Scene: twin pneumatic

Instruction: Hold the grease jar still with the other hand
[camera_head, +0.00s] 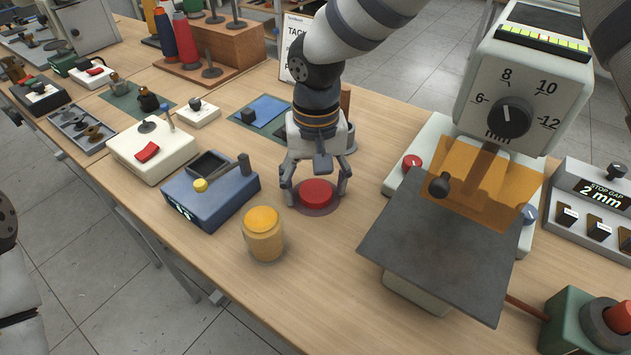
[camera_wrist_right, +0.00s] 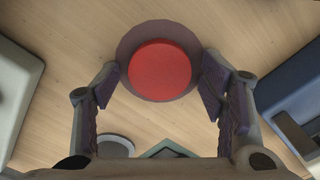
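A jar (camera_head: 264,244) with amber sides and a yellow-orange lid, which looks like the grease jar, stands upright on the wooden table, lid on. Nothing touches it. My right gripper (camera_head: 316,192) is behind and to the right of it, pointing down. Its fingers are open on either side of a red round disc (camera_head: 316,193) on a dark round base. In the right wrist view, the red disc (camera_wrist_right: 160,68) lies between and beyond the open fingers (camera_wrist_right: 160,84), with nothing held. My left gripper is not in view; only a piece of my left arm shows at the left edge.
A blue box (camera_head: 212,197) with a lever stands left of the jar. A machine with a numbered dial (camera_head: 510,116) and a dark tilted plate (camera_head: 440,245) stands to the right. The table in front of the jar is clear.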

